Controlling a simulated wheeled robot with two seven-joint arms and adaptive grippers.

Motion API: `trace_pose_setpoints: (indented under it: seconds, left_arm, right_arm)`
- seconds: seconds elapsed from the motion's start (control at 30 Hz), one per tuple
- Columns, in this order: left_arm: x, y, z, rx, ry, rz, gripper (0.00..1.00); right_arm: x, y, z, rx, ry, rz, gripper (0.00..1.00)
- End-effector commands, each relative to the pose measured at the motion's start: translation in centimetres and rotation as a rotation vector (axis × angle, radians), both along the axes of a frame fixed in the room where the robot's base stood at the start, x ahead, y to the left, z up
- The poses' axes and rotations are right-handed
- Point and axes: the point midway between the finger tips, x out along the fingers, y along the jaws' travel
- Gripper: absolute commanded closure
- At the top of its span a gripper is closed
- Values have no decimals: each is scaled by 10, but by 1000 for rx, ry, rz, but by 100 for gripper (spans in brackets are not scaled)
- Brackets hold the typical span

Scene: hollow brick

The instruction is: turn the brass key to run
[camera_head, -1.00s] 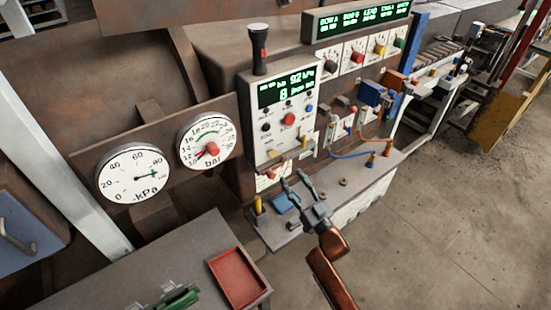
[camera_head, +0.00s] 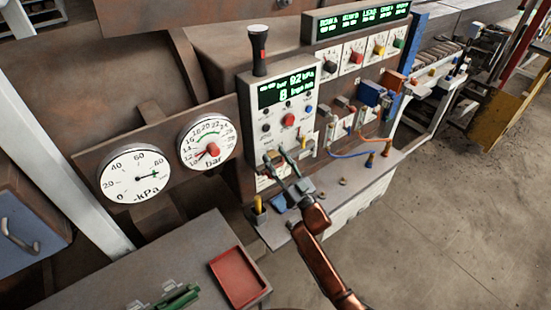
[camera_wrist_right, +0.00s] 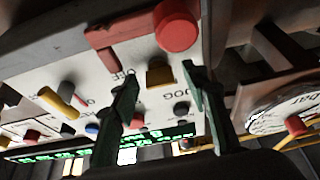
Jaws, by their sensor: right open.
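The brass key (camera_wrist_right: 160,73) sits on the white panel (camera_wrist_right: 140,55) between the OFF and JOG labels, in the right wrist view. In the head view my right gripper covers the key's place on the lower part of the white panel (camera_head: 257,125). My right gripper (camera_head: 275,156) is open at the panel face. In the wrist view its two fingers (camera_wrist_right: 163,85) stand apart, one on each side of the key in the picture. Nothing is held. I cannot tell whether they touch the key. My left gripper is not in view.
A red knob (camera_wrist_right: 176,28) and a red lever (camera_wrist_right: 118,30) are close to the key. Another yellow handle (camera_wrist_right: 57,102) is further left. Two dial gauges (camera_head: 134,172) are left of the panel. A red tray (camera_head: 238,276) lies on the bench below.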

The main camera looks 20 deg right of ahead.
Motion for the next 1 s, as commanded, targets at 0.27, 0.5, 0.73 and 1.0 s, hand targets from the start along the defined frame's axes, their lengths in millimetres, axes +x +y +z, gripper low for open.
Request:
trace_pose_setpoints:
  seconds: [0.27,0.5,0.73,1.0]
  left_arm:
    - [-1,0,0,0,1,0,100]
    - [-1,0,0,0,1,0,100]
    - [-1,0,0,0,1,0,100]
    - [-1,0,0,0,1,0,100]
  right_arm:
    - [0,0,0,0,0,0,69]
    - [0,0,0,0,0,0,86]
    - [0,0,0,0,0,0,100]
    - [0,0,0,-35,-13,1,100]
